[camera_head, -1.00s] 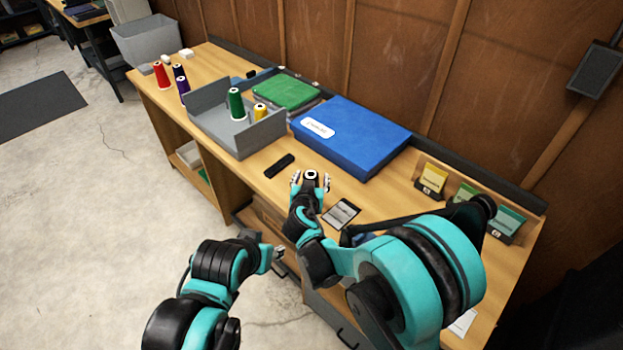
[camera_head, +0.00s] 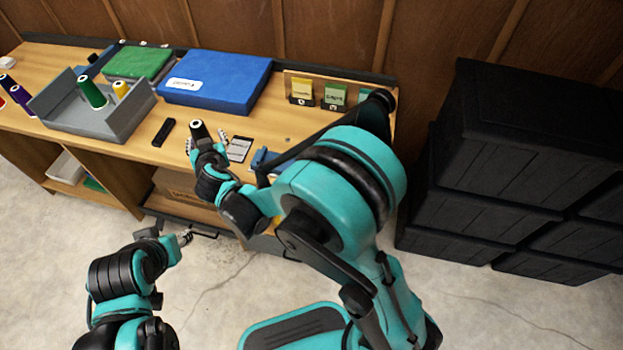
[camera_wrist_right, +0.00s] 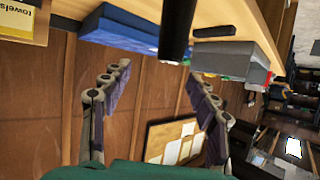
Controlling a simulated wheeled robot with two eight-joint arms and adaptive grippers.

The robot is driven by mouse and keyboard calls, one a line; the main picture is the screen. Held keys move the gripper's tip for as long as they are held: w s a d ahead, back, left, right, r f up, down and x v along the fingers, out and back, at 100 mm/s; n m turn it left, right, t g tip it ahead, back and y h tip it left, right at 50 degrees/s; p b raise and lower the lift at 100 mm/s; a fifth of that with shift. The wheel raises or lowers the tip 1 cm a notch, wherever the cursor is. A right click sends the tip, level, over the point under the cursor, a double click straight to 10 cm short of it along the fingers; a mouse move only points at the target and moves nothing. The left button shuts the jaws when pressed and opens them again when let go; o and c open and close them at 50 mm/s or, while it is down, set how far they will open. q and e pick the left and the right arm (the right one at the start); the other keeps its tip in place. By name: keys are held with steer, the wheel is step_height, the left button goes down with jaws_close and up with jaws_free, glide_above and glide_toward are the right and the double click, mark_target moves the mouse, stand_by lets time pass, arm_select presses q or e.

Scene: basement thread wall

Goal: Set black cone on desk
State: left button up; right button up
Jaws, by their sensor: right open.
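The black cone (camera_head: 199,131) is upright at the desk (camera_head: 290,128), with its pale top ring showing. It also shows in the right wrist view (camera_wrist_right: 177,30), where the picture is upside down and the cone's base is cut off. My right gripper (camera_head: 206,141) is open around the cone's place, with a finger to either side. In the right wrist view the spread fingers (camera_wrist_right: 155,85) have clear gaps to the cone. Its contact with the desk is hidden. My left gripper (camera_head: 184,237) is low in front of the desk; its finger opening is unclear.
A grey tray (camera_head: 118,121) holds a green cone (camera_head: 91,93) and a yellow cone (camera_head: 121,89). A blue box (camera_head: 218,80), a black bar (camera_head: 163,132) and a card (camera_head: 239,150) lie nearby. Black crates (camera_head: 480,215) stand right of the desk.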

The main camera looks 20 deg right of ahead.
steer(key=s+d+r+g+h, duration=0.1)
steer(key=s+d+r, duration=0.15)
steer(key=d, duration=0.35)
steer(key=s+d+r+g+h, duration=0.1)
steer(key=s+d+r, duration=0.15)
steer(key=d, duration=0.45)
steer(key=s+d+g, duration=0.1)
steer(key=s+d, duration=0.3)
steer(key=s, duration=0.4)
steer(key=s+d+f+g, duration=0.1)
steer(key=s+d, duration=0.3)
steer(key=s, duration=0.3)
steer(key=s+d+f+g+y, duration=0.1)
steer(key=s+d, duration=0.3)
steer(key=s, duration=0.4)
steer(key=shift+s+d+f+g, duration=0.2)
steer(key=shift+s+g, duration=0.1)
steer(key=shift+g, duration=0.3)
